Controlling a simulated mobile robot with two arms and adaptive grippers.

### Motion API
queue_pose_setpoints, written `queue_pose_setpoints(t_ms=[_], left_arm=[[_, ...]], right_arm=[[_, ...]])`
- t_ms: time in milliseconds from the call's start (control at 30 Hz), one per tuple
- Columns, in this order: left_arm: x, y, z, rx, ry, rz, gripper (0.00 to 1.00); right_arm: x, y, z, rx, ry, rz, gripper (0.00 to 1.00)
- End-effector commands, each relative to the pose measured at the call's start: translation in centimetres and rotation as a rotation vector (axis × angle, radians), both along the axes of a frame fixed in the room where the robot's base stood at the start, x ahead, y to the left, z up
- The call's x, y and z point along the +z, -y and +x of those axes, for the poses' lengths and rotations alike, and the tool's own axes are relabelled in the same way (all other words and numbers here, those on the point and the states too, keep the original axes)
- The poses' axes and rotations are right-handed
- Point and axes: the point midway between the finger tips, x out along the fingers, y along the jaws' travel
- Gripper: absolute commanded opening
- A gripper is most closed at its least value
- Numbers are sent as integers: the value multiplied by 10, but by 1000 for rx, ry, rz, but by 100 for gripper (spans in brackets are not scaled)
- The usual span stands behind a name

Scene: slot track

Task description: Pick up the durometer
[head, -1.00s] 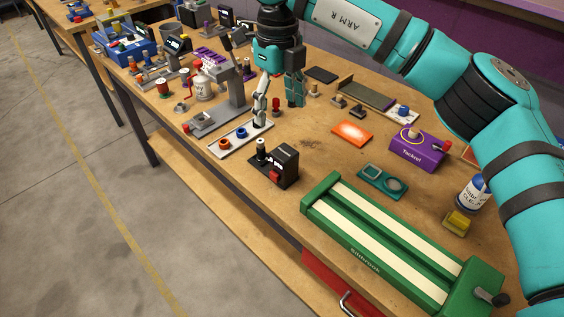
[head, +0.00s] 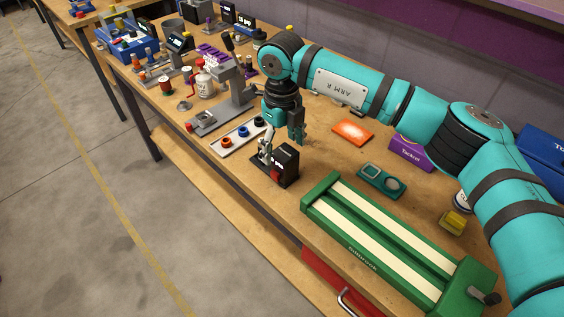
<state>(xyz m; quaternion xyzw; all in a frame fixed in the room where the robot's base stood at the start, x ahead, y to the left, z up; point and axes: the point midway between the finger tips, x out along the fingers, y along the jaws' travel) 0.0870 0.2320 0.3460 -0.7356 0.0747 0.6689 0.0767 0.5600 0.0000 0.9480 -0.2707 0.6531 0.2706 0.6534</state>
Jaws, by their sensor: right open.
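A small black boxy device (head: 287,165) with a pale display and a red part at its lower front stands near the table's front edge, left of the green fixture. It may be the durometer, but I cannot tell for sure. My right gripper (head: 281,148) points down just above and behind it, jaws apart, one finger pale grey and one dark teal. The pale finger is close to the left part of the device's black base and partly hides what stands there. I cannot tell whether it touches. My left gripper is out of view.
A green two-rail fixture (head: 384,240) with a crank lies to the right. A tray of coloured rings (head: 238,139) and a grey press (head: 229,92) are to the left. A teal tray (head: 381,181) and an orange card (head: 353,131) lie behind the fixture. Bare wood lies between.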

Motion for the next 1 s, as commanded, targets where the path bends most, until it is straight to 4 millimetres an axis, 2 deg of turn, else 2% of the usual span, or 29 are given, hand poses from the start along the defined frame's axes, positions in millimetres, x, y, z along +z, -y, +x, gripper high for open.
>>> queue_pose_setpoints(t_ms=[100,667,1000], left_arm=[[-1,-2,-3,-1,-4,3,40],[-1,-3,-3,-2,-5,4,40],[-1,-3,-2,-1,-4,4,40]], right_arm=[[0,0,0,0,0,0,75],[1,0,0,-1,0,0,2],[3,0,1,-1,2,1,0]])
